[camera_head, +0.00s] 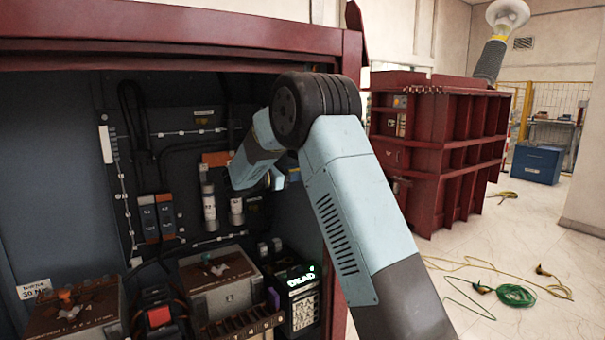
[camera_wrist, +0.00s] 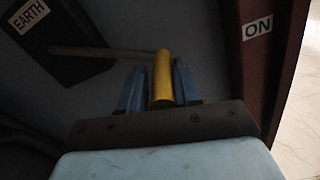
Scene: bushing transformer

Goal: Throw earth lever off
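The earth lever (camera_wrist: 162,76) shows in the wrist view as a yellow grip on a thin brownish rod. The rod runs left toward a black plate labelled EARTH (camera_wrist: 28,16). My gripper (camera_wrist: 161,82) has its two blue fingers on either side of the yellow grip, with little or no gap visible, and appears shut on it. In the head view my forearm and wrist hide the lever, and only a bit of my gripper shows inside the cabinet.
The open dark red cabinet (camera_head: 180,22) surrounds my wrist. Grey boxes (camera_head: 218,282) and a lit panel (camera_head: 301,284) stand low inside it. A red transformer (camera_head: 436,150) stands behind right. Green and yellow cables (camera_head: 515,295) lie on the otherwise clear floor.

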